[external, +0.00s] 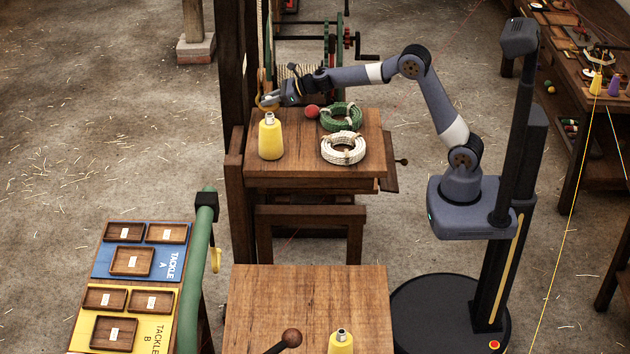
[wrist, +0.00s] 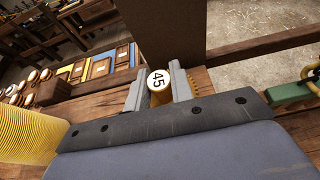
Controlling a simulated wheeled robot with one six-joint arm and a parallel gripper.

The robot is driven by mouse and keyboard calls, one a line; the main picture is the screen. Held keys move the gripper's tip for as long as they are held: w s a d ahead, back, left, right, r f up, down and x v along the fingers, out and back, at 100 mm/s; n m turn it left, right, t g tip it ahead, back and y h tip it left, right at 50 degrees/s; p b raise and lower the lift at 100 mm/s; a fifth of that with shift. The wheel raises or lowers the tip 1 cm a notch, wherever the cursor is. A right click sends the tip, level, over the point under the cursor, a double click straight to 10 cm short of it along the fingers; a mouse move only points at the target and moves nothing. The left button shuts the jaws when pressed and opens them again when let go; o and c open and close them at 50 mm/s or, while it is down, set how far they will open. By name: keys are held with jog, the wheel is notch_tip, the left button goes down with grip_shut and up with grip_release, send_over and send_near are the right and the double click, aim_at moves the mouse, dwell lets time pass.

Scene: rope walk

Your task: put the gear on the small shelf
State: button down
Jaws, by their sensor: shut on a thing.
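My gripper (external: 270,98) is over the far left corner of the wooden bench (external: 222,272), beside the dark upright post. It is shut on a gold-coloured toothed piece, which I take to be the gear (external: 261,103). In the wrist view the fingers (wrist: 160,88) hold it by a round hub with a white face marked 45 (wrist: 159,78), and its teeth show past the right finger. I cannot tell from these frames which surface is the small shelf. Much of the gear is hidden by the fingers.
A yellow bottle-shaped spool (external: 270,140) stands just in front of my gripper. A red ball (external: 312,112), a green rope coil (external: 341,117) and a white rope coil (external: 343,149) are to its right. The dark post (external: 237,60) rises close on the left.

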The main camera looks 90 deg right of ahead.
aim_at(277, 106)
jog(key=shift+f+b, duration=0.65)
jog(key=shift+f, duration=1.1)
jog(key=shift+f, duration=0.2)
jog(key=c, duration=1.2)
grip_release()
jog(key=shift+c, duration=0.2)
jog(key=shift+r, duration=0.1)
